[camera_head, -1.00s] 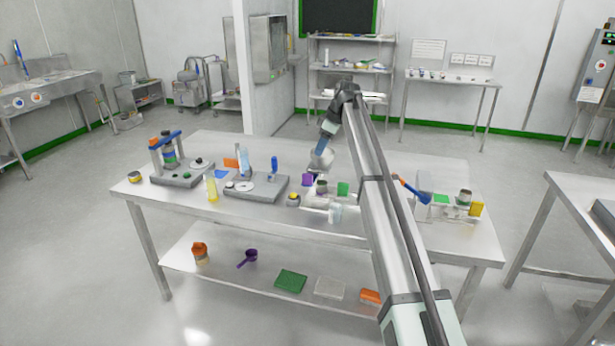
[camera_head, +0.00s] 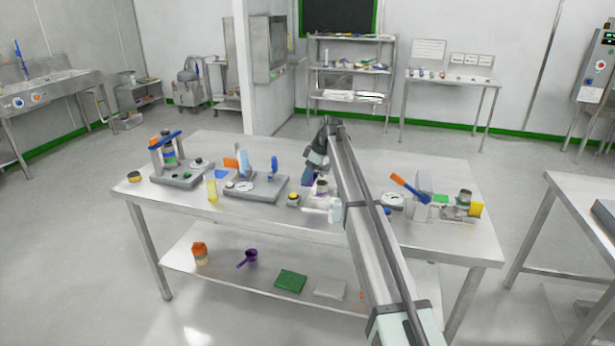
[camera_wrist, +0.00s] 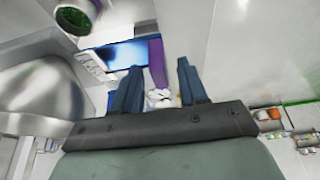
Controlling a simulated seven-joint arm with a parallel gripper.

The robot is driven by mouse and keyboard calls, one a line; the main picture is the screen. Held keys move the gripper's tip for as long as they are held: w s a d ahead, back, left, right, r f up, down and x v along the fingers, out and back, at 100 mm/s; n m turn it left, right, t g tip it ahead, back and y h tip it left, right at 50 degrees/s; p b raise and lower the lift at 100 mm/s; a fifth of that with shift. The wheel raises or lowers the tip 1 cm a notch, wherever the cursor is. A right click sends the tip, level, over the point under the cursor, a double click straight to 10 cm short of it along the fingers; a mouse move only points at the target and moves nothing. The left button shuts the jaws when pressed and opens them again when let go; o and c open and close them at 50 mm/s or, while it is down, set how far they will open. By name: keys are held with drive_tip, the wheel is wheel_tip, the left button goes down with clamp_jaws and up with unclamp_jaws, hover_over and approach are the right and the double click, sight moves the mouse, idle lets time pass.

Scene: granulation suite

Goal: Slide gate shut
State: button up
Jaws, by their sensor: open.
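My gripper (camera_head: 308,174) is low over the middle of the table, beside a small metal unit with a dark-topped cup (camera_head: 321,187). In the wrist view my gripper (camera_wrist: 159,66) is open, its two blue fingers apart. A purple upright piece (camera_wrist: 157,60) shows between the fingertips, beside a dark blue shiny plate (camera_wrist: 122,54). I cannot tell whether the purple piece is touched, or whether it belongs to the slide gate. A rounded metal vessel (camera_wrist: 40,92) is close on the left. The gate itself is not clearly made out; my arm hides part of this area in the head view.
A balance-like device (camera_head: 256,186) and a stand with a blue handle (camera_head: 180,172) are to the left. A clear bottle (camera_head: 335,211) is close by the unit. The table's front left (camera_head: 170,200) is mostly clear.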

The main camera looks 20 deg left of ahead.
drive_tip(key=shift+a+f, duration=0.15)
drive_tip(key=shift+f, duration=0.35)
drive_tip(key=shift+c, duration=0.3)
clamp_jaws()
